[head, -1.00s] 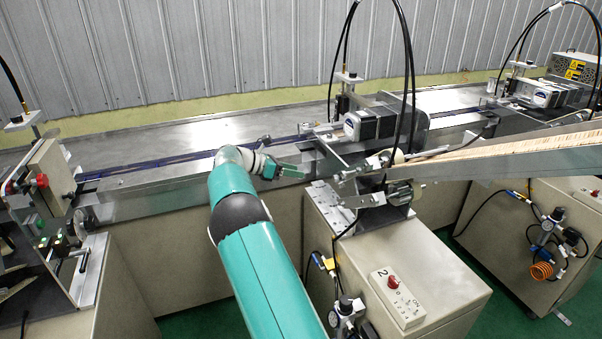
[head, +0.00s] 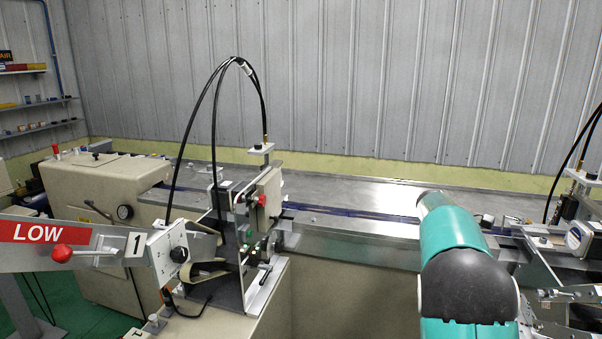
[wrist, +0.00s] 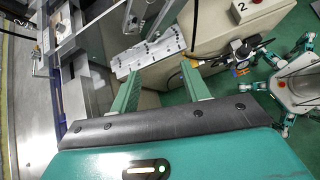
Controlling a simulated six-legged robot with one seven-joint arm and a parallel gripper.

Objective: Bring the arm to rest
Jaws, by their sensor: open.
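My teal arm (head: 458,260) rises at the right of the head view and reaches over the near edge of the machine line. Its end is hidden behind its own links there. In the wrist view my gripper (wrist: 160,69) shows two green fingers, spread apart with nothing between them. Beyond the fingertips is a pale perforated metal plate (wrist: 148,52) beside the machine cabinet marked 2 (wrist: 222,35). I cannot tell the distance from the fingers to the plate.
The long metal table (head: 370,190) runs along the back below a corrugated wall. A feeder station with a red knob (head: 260,200) and black hoses stands at centre-left. A chute marked LOW (head: 40,232) juts in at left. Green floor (wrist: 245,90) shows beside the cabinet.

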